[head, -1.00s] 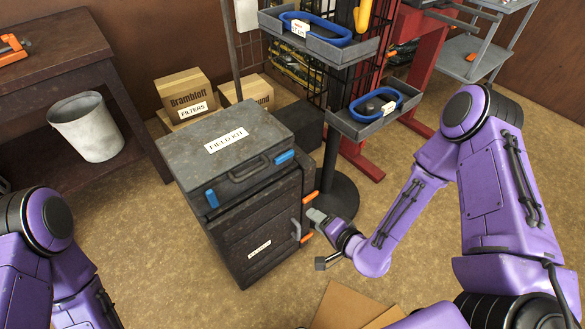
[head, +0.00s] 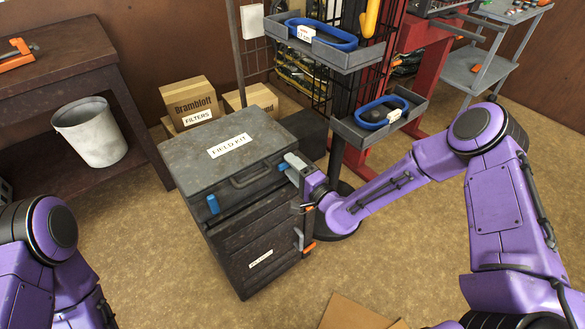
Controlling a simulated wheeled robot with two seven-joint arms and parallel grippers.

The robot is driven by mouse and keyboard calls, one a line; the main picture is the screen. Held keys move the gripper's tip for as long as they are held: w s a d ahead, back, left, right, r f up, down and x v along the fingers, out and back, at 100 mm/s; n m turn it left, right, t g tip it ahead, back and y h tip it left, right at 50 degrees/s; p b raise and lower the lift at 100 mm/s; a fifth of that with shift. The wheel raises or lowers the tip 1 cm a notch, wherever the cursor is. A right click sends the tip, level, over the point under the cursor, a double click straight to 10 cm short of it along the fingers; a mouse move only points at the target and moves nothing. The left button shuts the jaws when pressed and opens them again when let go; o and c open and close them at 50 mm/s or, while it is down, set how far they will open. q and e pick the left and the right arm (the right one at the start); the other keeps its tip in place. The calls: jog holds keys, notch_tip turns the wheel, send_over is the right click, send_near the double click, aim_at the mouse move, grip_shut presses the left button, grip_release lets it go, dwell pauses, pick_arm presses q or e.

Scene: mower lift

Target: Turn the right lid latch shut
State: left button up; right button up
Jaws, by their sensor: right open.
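The grey case labelled FIELD KIT (head: 195,170) sits on top of a dark cabinet, with its lid down. Its blue left latch (head: 212,204) stands upright on the front face. The blue right latch (head: 282,166) is mostly hidden behind my right gripper; only a bit of blue shows, so its angle cannot be told. My right gripper (head: 292,162) is open at the front right corner of the case, right at this latch; whether it touches cannot be told. My left arm shows at the lower left, but its gripper is out of view.
The dark cabinet (head: 240,235) has a handle and orange parts on its right side. A stand with grey trays (head: 340,55) rises behind my right arm. Cardboard boxes (head: 188,98) are behind the case. A bin (head: 92,130) stands left. The floor in front is mostly clear.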

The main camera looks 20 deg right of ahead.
grip_shut()
jog(key=shift+n, duration=0.3)
jog(key=n+b, duration=0.1)
jog(key=n, duration=0.3)
jog(key=shift+f, duration=0.1)
jog(key=n+b, duration=0.1)
jog(key=n, duration=0.4)
jog(key=shift+b, duration=0.4)
jog(key=n+b, duration=0.1)
jog(key=n, duration=0.3)
jog(key=shift+f+b, duration=0.1)
jog(key=shift+b, duration=0.2)
jog(key=shift+s+n+b, duration=0.1)
jog(key=shift+n+b, duration=0.65)
jog(key=shift+n, duration=1.45)
